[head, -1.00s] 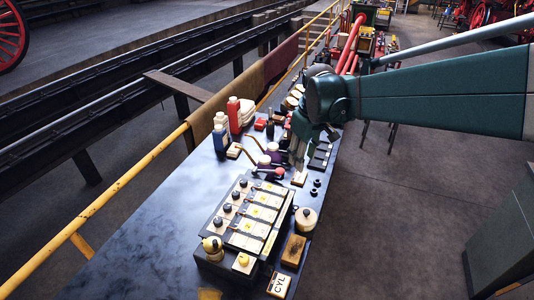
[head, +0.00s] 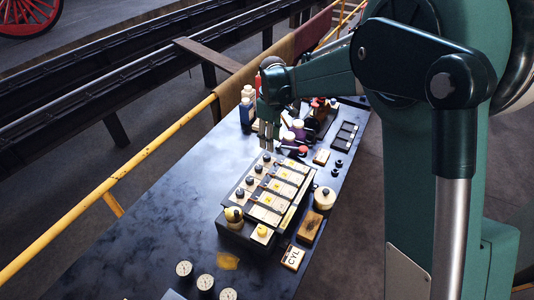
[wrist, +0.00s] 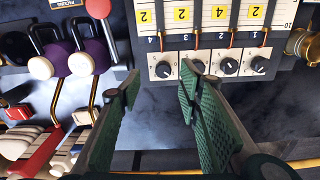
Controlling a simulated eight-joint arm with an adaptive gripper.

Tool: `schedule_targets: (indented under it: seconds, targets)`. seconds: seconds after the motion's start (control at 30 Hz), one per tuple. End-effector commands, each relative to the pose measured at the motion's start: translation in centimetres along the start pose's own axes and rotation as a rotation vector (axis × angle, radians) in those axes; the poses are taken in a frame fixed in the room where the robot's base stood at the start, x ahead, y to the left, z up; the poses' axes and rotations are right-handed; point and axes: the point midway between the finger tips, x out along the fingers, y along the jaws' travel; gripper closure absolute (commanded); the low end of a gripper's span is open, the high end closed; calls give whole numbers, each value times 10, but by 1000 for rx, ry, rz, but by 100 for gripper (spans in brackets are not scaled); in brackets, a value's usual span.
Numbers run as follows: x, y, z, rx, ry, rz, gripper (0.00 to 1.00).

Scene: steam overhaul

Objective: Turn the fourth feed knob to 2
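The feed box (head: 280,222) stands on the dark table, with a row of several black knobs along its left side. In the wrist view the knobs run across the top, below yellow number plates. The small figures there seem to end in 1 at the right, so the leftmost knob (wrist: 163,69) appears to be the fourth; its pointer setting is too small to read. It also shows at the row's far end in the head view (head: 267,157). My gripper (wrist: 158,84) is open and empty, its fingertips apart near that knob. In the head view my gripper (head: 267,142) hangs over that end.
Purple-and-white handled levers (wrist: 67,60) and a red knob (wrist: 98,8) stand left of the box. A round cream pot (head: 324,198) and a CYL block (head: 292,257) sit right of it. Several gauges (head: 206,282) lie at the front. The table's left part is clear.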

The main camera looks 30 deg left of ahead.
Motion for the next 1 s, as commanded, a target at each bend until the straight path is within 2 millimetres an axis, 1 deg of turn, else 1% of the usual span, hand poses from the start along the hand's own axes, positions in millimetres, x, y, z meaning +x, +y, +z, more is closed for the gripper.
schedule_targets:
  seconds: [0.03,0.1,0.23,0.7,0.87,1.0]
  targets:
    - [4,-2,-7,-13,-3,-3,65]
    - [8,-4,-13,-26,-7,-6,65]
    - [12,-6,-18,-37,-10,-10,65]
    - [15,-6,-18,-38,-11,-10,65]
    - [24,-6,-18,-38,-11,-10,65]
    - [39,-6,-18,-38,-11,-10,65]
